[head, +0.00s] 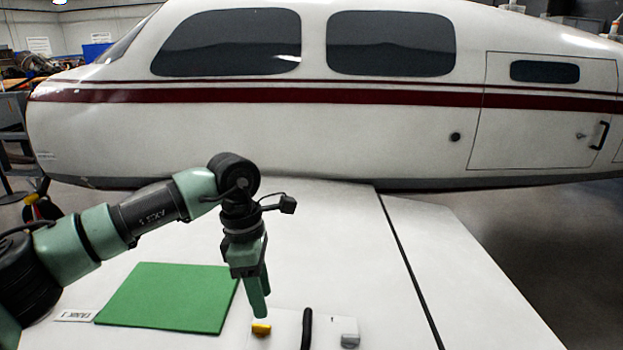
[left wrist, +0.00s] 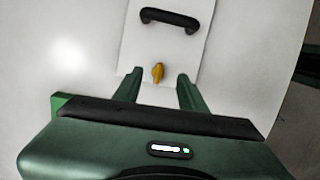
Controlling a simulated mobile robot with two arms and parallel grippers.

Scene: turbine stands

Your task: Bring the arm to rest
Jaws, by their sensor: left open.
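My left arm comes in from the left in the head view. Its gripper (head: 262,303) points down above the white wing surface, just right of the green mat. In the left wrist view my left gripper (left wrist: 157,88) has its two green fingers spread apart with nothing held between them. A small yellow knob (head: 261,329) lies below the fingertips, and in the left wrist view the yellow knob (left wrist: 157,73) shows between the fingers, apart from them. My right gripper is not seen.
A green mat (head: 168,297) lies on the white wing (head: 350,240), with a small label (head: 73,316) beside it. The white aircraft body (head: 250,135) stands behind.

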